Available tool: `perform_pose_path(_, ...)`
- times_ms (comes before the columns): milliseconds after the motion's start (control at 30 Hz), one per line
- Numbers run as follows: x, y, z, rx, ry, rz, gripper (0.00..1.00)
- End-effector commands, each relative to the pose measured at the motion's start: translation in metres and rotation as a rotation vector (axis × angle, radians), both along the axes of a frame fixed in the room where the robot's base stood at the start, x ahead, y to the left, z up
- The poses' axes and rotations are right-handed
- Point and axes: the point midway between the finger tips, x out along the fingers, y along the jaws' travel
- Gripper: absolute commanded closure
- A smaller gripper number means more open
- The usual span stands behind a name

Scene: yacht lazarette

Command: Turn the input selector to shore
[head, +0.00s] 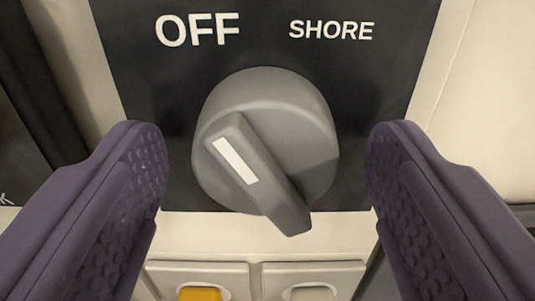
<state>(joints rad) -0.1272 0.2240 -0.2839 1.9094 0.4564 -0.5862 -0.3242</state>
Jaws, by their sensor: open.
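The input selector (292,100) is a round grey knob with a raised bar handle on a black panel. A white mark (235,160) sits on the upper-left end of the handle, and the handle's other end slants down to the right. The mark points up and left, toward the OFF label (198,29). The SHORE label (331,30) is above and to the right of the knob. My gripper (266,165) is open, with one purple textured finger on each side of the knob. Gaps show between both fingers and the knob.
The black panel (268,50) is set in a cream wall (490,110). Below the panel are two light plates, one with a yellow part (200,293) and one with a pale part (312,293). A dark panel edge (20,145) stands at the far left.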

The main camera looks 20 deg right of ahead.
Motion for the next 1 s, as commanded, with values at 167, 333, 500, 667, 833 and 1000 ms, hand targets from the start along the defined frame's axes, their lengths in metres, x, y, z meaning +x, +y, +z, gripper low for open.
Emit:
perform_pose_path(167, -0.0001, 0.0003, 0.0002, 0.000, 0.000, 0.000, 0.58)
perform_pose_path(333, -0.0002, 0.0003, 0.0003, 0.001, -0.001, 0.000, 0.81)
perform_pose_path(500, -0.0003, 0.0001, -0.0002, 0.015, -0.007, 0.000, 0.81)
perform_pose_path(667, -0.0004, -0.0001, -0.0010, 0.066, -0.031, 0.000, 0.81)
perform_pose_path(833, -0.0003, 0.0005, -0.0019, 0.169, -0.074, 0.001, 0.81)
perform_pose_path(1000, -0.0004, -0.0001, -0.0027, 0.308, -0.132, 0.001, 0.81)
